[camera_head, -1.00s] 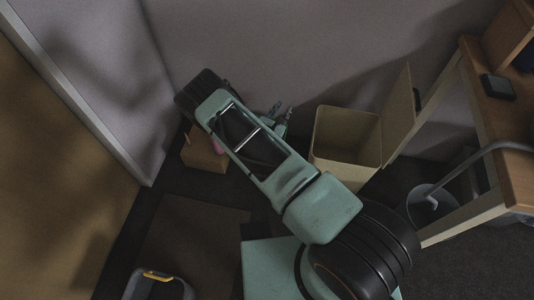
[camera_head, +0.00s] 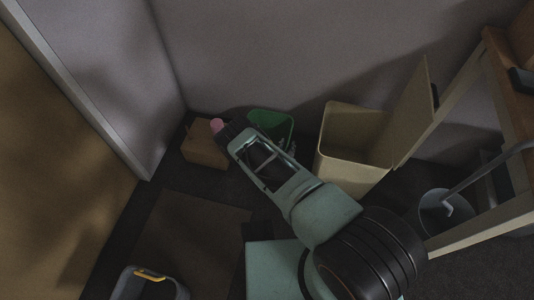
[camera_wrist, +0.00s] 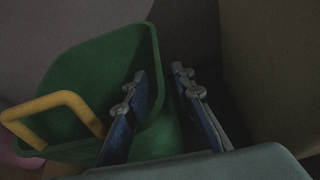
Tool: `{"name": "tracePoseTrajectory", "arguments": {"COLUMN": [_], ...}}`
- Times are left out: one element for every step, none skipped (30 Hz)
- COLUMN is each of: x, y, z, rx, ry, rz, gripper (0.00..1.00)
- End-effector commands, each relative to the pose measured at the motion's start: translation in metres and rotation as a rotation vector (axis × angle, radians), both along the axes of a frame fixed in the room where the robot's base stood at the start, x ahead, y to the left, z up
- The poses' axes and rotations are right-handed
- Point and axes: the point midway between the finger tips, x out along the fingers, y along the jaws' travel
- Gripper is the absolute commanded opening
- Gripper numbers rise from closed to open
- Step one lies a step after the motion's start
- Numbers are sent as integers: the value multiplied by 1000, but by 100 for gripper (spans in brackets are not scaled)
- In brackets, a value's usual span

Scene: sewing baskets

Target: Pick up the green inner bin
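The green inner bin (camera_head: 272,121) stands on the floor by the back wall, partly hidden behind my arm in the head view. In the wrist view the green bin (camera_wrist: 95,75) fills the left side, with its yellow handle (camera_wrist: 60,103) toward the lower left. My gripper (camera_wrist: 160,73) is open, its two blue-grey fingers apart. The left finger overlaps the bin's inside and the right finger is beyond its right edge, so the right wall appears between them. I cannot tell whether either finger touches it. In the head view my gripper is mostly hidden by the arm.
A beige bin (camera_head: 345,172) with its lid open stands just right of the green bin. A brown box (camera_head: 204,150) with a pink object (camera_head: 217,125) is to the left. A grey bucket (camera_head: 447,207) stands by the desk (camera_head: 515,90). A grey container (camera_head: 150,284) is at front left.

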Motion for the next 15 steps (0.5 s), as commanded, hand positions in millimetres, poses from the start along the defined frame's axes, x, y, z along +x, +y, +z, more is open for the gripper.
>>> {"name": "tracePoseTrajectory", "arguments": {"x": [3,4,6,8,11,16,20,24,30,34,37,42,44,46,48], "y": [-1,-2,-2,-3,-4,-5,-6,-8,-10,-10,-12,-13,-14,-14,-15], "z": [-2,-2,-3,-4,-6,-8,-10,-12,-15,-17,-18,-20,-21,-21,-21], "rx": [1,0,0,0,0,1,0,0,0,0,1,1,1,1,0], "ry": [-1,-1,-1,-1,-1,-1,-2,-3,-2,-2,-2,-2,-2,-1,-1], "rz": [0,0,0,0,-1,0,0,-1,-1,0,-2,-2,-2,0,0], "gripper": [23,23,23,23,23,23,23,23,23,23,23,23,23,23,23]}}
